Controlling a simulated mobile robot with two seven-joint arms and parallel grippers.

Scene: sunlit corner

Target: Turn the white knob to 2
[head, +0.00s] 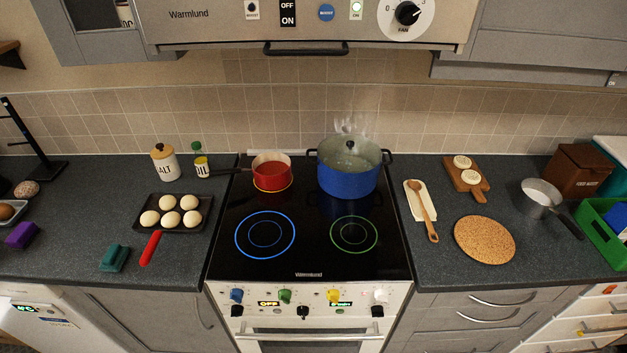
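The white knob (380,295) is at the right end of the stove's front panel (350,312). Its pointer and the numbers around it are too small to read. A blue knob (236,295), a green knob (285,296) and a yellow knob (333,295) sit to its left in the same row. Smaller dark knobs show lower on the panel. Neither of my grippers is in view.
A red pot (271,176) and a steaming blue pot (347,180) stand at the back of the black cooktop (309,220). The front zones, ringed blue and green, are bare. An oven handle (305,335) runs below the knobs. A cork mat (485,240) lies to the right.

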